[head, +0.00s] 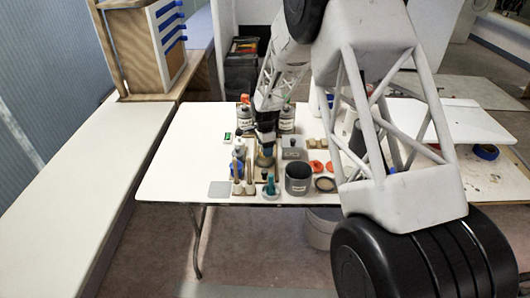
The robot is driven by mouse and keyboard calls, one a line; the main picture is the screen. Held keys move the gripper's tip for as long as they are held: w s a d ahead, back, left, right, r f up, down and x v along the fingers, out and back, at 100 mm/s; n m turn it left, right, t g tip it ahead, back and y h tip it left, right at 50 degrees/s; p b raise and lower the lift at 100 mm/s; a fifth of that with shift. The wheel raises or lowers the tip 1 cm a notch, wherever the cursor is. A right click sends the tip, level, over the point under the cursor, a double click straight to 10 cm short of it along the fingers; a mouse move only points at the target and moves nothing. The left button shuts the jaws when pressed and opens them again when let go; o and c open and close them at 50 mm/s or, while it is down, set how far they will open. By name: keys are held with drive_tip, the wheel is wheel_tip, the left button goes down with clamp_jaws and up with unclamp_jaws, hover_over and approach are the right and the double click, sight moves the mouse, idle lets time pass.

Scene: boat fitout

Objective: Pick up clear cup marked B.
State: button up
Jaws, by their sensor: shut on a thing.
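My gripper (265,148) points down over the middle of the white table (180,165), among the small items. It is shut on a small, see-through, brownish cup-like thing (265,161) at its tips. The thing is tiny here and partly hidden by the fingers. I cannot read a mark B on it, and I cannot tell whether it touches the surface below.
A dark grey cup (298,180) stands front right of my gripper. Bottles (245,118) stand behind it, and a white bottle (239,147) is to its left. Orange-red lids (316,166) lie to the right. The table's left part is clear.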

wheel_tip(320, 180, up, 7)
idle(0.4)
